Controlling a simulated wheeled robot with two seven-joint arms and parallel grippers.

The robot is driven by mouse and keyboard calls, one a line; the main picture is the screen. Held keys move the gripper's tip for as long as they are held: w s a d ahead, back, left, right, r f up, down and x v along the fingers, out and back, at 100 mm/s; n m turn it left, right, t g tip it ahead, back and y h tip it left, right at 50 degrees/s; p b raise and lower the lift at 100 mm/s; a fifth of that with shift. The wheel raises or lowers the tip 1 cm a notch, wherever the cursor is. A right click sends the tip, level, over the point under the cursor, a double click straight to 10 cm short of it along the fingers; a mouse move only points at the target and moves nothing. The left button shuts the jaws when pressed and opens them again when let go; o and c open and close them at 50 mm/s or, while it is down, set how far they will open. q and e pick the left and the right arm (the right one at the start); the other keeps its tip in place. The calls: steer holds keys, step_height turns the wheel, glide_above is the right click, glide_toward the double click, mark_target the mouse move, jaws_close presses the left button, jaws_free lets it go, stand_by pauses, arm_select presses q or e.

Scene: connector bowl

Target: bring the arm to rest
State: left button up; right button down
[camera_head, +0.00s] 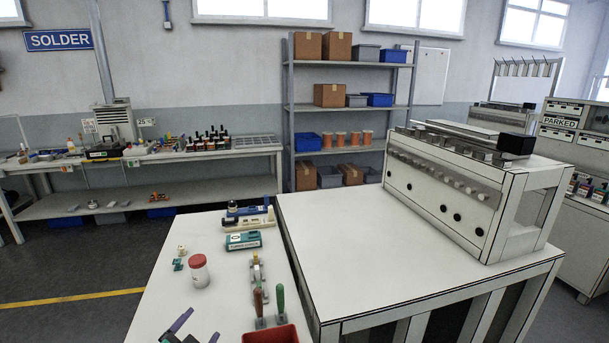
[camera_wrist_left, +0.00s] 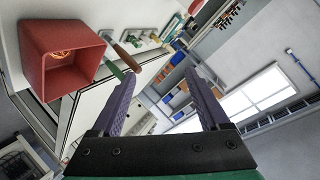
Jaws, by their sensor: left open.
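My left gripper (camera_head: 203,325) shows at the bottom edge of the head view, over the near left part of the white bench (camera_head: 225,290). Its purple fingers also show in the wrist view (camera_wrist_left: 160,74), spread apart with nothing between them. A red bowl (camera_head: 270,336) stands to its right, cut off by the lower edge. In the wrist view the red bowl (camera_wrist_left: 62,22) is at upper left, with something orange inside. The gripper is apart from the bowl. My right gripper is not in view.
Red- and green-handled tools (camera_head: 280,302) stand just behind the bowl. A white jar with a red lid (camera_head: 199,271) and a teal box (camera_head: 243,240) are farther back. A taller white station (camera_head: 340,240) borders the bench at right. The bench's front left is mostly clear.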

arm_select(q)
steer(key=s+a+f+n+g, duration=0.2)
steer(key=s+f+n+g, duration=0.65)
steer(key=s+f, duration=0.9)
steer(key=s+f+m+g, duration=0.1)
steer(key=s+f, duration=0.3)
steer(key=f, duration=1)
steer(key=s+f+m+g, duration=0.15)
steer(key=s+f, duration=0.25)
steer(key=f, duration=1)
steer(key=s+a+f, duration=0.1)
steer(key=s+f, duration=0.2)
steer(key=s, duration=0.2)
steer(key=s+a+f+g, duration=0.1)
steer(key=s+f, duration=0.2)
steer(key=s, duration=0.3)
steer(key=shift+a+f, duration=0.3)
steer(key=shift+f, duration=0.1)
